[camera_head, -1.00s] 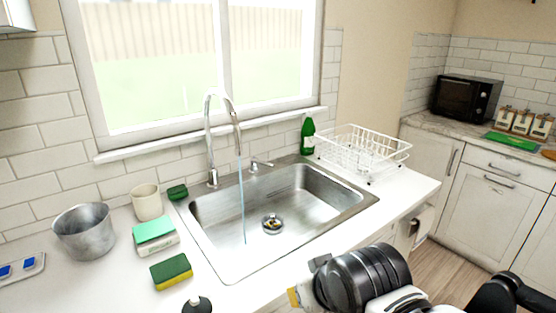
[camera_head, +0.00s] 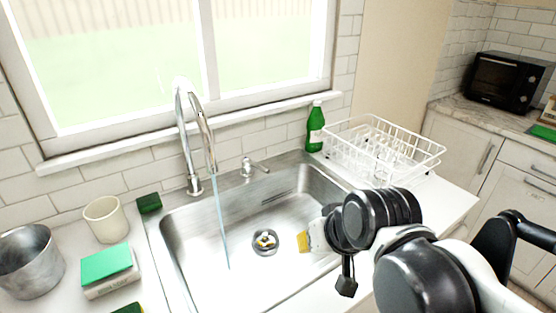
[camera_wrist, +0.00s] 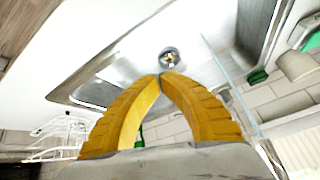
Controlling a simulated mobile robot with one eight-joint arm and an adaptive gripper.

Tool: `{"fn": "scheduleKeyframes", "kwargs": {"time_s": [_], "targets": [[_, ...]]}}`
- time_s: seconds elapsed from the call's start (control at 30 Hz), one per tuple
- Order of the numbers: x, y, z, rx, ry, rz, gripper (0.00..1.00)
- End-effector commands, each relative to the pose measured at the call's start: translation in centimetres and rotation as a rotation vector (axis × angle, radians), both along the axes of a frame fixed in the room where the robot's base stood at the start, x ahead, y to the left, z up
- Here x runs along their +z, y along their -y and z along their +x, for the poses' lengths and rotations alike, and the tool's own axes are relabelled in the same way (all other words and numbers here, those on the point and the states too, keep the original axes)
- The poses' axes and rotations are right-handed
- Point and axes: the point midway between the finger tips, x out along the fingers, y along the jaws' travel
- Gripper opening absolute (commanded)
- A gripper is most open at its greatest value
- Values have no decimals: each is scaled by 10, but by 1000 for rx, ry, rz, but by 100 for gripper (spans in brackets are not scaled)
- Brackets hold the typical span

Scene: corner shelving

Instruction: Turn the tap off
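The chrome tap (camera_head: 186,140) rises in a tall arc behind the sink, in the head view. A thin stream of water (camera_head: 220,225) runs from its spout into the steel sink (camera_head: 190,262). The small lever handle (camera_head: 255,167) stands to the right of the tap's base. My gripper (camera_head: 304,242) is over the right part of the sink, in front of and to the right of the handle, and apart from it. In the wrist view its yellow fingers (camera_wrist: 162,75) meet at the tips with nothing between them. The stream shows there too (camera_wrist: 222,72); the handle is not clearly visible.
A green bottle (camera_head: 315,128) and a white dish rack (camera_head: 345,152) stand right of the sink. The window sill (camera_head: 130,145) is behind the tap.

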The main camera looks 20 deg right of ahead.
Motion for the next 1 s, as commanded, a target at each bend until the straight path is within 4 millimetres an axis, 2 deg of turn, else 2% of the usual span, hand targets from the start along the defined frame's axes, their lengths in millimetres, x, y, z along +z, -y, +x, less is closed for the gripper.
{"fn": "scheduleKeyframes", "kwargs": {"time_s": [0.27, 0.37, 0.47, 0.57, 0.8, 1.0], "targets": [[17, -9, 47, -32, -20, 146, 0], [23, -12, 71, -44, -25, 216, 0], [30, -13, 105, -61, -28, 312, 0], [34, -11, 147, -78, -25, 435, 0], [26, 14, 244, -99, 18, 735, 0], [2, 53, 304, -96, 94, 978, 0]]}}
